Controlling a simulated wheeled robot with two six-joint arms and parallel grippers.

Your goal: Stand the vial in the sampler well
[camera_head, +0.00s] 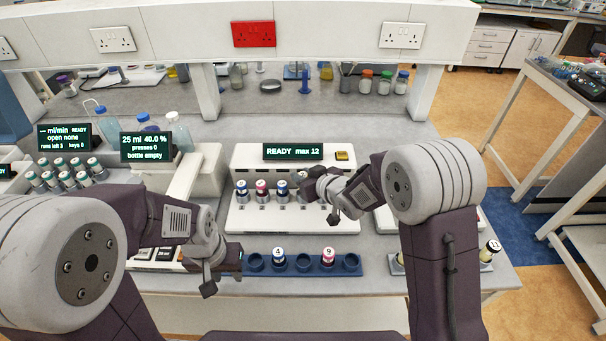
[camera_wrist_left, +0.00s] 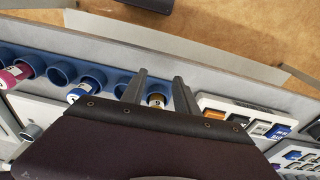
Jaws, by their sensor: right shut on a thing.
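The white sampler (camera_head: 275,214) stands mid-bench with the display "READY max 12". A row of capped vials (camera_head: 261,188) stands along its front. My right gripper (camera_head: 318,188) is at the right part of this row, shut on a vial mostly hidden by the gripper. In front is a blue rack (camera_head: 305,268) with a blue-banded vial (camera_head: 278,256), a red-banded vial (camera_head: 328,256) and empty wells. My left gripper (camera_wrist_left: 160,78) is open at the rack's left end; a brown vial (camera_wrist_left: 157,100) shows between its fingers in the left wrist view.
Left are a bottle unit with a display (camera_head: 146,147), a flow unit (camera_head: 64,137) and several vials (camera_head: 65,178). Another vial (camera_head: 490,250) stands at the right bench edge. Bottles stand on the back shelf.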

